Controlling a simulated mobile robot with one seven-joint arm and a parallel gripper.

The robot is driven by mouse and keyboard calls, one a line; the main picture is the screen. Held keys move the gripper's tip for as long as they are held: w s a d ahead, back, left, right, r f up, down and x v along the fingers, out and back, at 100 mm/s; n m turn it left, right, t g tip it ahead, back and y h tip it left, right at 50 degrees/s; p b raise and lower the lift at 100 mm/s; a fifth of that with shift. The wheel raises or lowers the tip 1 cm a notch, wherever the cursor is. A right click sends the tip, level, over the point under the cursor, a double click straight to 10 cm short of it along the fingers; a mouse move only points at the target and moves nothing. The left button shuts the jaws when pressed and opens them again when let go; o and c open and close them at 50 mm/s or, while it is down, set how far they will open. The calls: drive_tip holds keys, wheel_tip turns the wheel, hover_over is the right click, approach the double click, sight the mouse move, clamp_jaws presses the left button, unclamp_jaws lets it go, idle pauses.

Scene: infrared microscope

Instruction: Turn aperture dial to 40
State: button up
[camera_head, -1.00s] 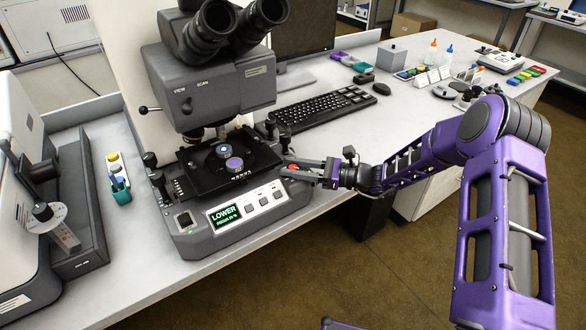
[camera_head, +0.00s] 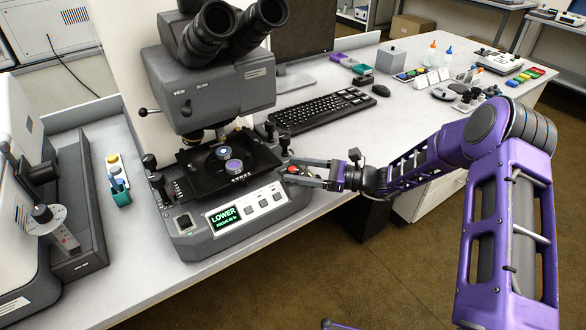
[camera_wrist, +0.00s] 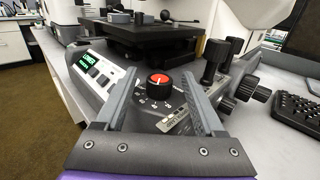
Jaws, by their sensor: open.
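The aperture dial (camera_wrist: 158,86) is a black knob with a red top and a white pointer line, set in a black scale with white numbers on the microscope's sloping side. In the head view its red top (camera_head: 293,170) shows between my fingers. My gripper (camera_wrist: 158,92) is open, with one finger on each side of the dial and gaps to both. It also shows in the head view (camera_head: 300,172) at the right side of the microscope base (camera_head: 195,237). The scale numbers are too small to read surely.
Black focus knobs (camera_wrist: 240,85) stand close right of my gripper. The stage (camera_wrist: 140,32) lies beyond the dial. A green display reading LOWER (camera_head: 224,216) and buttons are on the base front. A keyboard (camera_head: 320,109) lies to the right on the bench.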

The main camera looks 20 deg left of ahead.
drive_tip(key=w+d, duration=0.1)
drive_tip(key=d, duration=1.5)
